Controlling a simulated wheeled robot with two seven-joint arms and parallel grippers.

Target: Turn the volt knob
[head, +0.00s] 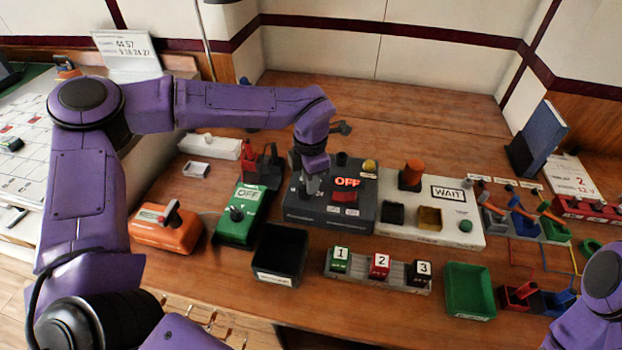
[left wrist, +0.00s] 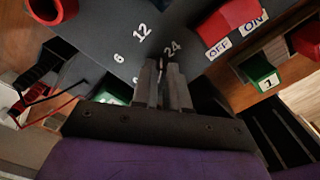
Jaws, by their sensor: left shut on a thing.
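The dark grey power box (head: 350,213) stands in the middle of the bench with a red OFF display and a red switch (head: 344,196). My left gripper (head: 311,188) reaches down onto its left part. In the left wrist view the gripper (left wrist: 162,75) is shut on the volt knob (left wrist: 162,62), at the dial marked 6, 12 and 24. The fingers hide most of the knob, and its pointer appears toward the 24 side. The red switch with OFF and ON labels (left wrist: 228,20) is beside it. My right gripper is out of view; only part of that arm shows.
Left of the power box are a green OFF box (head: 240,215), a red holder (head: 263,165) and an orange device (head: 168,226). A black bin (head: 280,253) and numbered blocks are in front. A white WAIT panel (head: 450,210) adjoins on the right. The back bench is mostly clear.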

